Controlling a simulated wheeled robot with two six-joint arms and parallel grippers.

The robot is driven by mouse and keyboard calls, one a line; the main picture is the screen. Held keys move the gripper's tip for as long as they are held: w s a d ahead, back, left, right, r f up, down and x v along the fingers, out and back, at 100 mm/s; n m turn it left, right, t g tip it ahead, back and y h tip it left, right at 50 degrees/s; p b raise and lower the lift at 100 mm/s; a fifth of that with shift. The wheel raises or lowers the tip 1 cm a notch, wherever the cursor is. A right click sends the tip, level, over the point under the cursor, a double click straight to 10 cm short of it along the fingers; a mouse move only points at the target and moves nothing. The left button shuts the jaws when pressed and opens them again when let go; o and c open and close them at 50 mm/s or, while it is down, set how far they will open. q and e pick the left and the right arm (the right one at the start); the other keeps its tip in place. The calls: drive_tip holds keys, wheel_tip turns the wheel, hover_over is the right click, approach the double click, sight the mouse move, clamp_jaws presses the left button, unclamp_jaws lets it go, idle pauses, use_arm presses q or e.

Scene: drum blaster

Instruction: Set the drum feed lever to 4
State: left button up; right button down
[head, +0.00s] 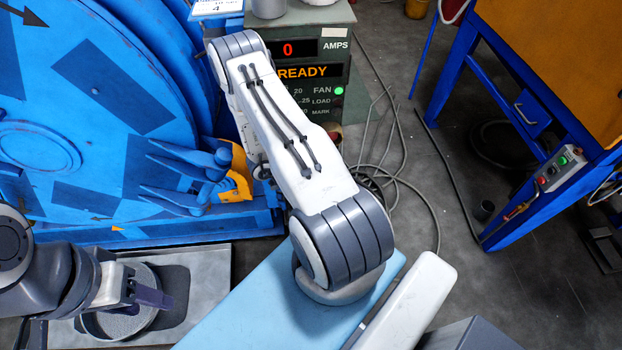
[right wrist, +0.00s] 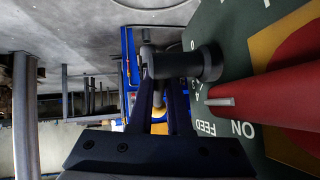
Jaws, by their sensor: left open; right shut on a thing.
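The feed lever (right wrist: 185,64) shows in the right wrist view as a dark round hub and stem standing out from a green panel marked FEED. My right gripper (right wrist: 153,84) is shut on the lever at its outer end. Which number the lever points at cannot be read clearly. In the head view, my white right arm reaches up to the green control box (head: 325,75) and hides its left side, with the lever and gripper. My left gripper (head: 150,297) is open and empty, low on the left, above a grey round pan (head: 118,318).
A red handle (right wrist: 270,92) on a yellow plate sits close beside the lever. The box displays show 0 AMPS and READY, with a green FAN lamp (head: 339,91). The big blue drum machine (head: 85,85) fills the left. Cables (head: 400,185) lie on the floor at right.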

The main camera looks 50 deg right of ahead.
drive_tip(key=shift+s, duration=0.2)
drive_tip(key=c, duration=0.9)
unclamp_jaws()
drive_tip(key=shift+o, duration=0.2)
drive_tip(key=shift+w, duration=0.1)
drive_tip(key=shift+w+a+r, duration=0.15)
drive_tip(key=v, duration=1)
drive_tip(key=shift+p, duration=0.35)
